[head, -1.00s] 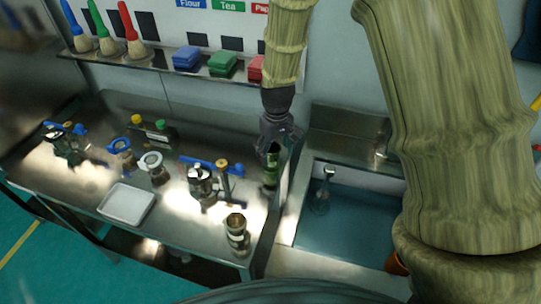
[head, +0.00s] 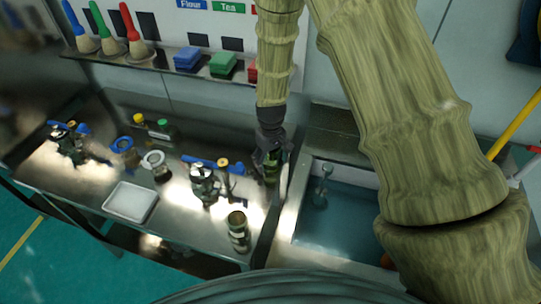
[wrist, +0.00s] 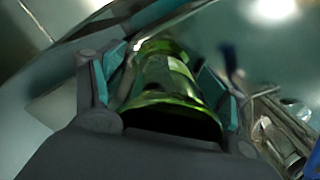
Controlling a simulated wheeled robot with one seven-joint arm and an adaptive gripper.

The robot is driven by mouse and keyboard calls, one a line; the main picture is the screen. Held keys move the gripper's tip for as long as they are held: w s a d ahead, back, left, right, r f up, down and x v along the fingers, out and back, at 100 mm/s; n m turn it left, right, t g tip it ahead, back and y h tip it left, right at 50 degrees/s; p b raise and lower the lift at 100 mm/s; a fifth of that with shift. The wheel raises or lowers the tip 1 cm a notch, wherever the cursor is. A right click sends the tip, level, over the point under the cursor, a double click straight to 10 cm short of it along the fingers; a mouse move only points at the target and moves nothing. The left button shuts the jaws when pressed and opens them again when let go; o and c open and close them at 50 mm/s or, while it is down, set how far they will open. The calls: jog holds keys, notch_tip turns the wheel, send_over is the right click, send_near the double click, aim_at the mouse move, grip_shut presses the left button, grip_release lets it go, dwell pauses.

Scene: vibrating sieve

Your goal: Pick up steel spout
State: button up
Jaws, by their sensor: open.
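My gripper (head: 268,160) is open and points down at the right end of the steel table. A green, glossy, bottle-like or cup-like thing (head: 271,172) stands there, partly hidden by the fingers. In the wrist view my gripper (wrist: 162,75) has one finger on each side of this green thing (wrist: 158,75), with its near rim close to the palm. I cannot tell whether the fingers touch it. I cannot tell for sure which thing is the steel spout. A metal assembly (head: 207,186) stands left of the gripper.
A labelled can (head: 238,232) stands near the table's front edge. A white tray (head: 131,202) lies further left. A sink (head: 335,215) is right of the table. Coloured boxes (head: 222,65) sit on the wall shelf (head: 160,66) behind.

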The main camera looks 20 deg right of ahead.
jog(key=shift+s+r, duration=0.35)
jog(key=shift+s, duration=0.05)
jog(key=c, duration=1.2)
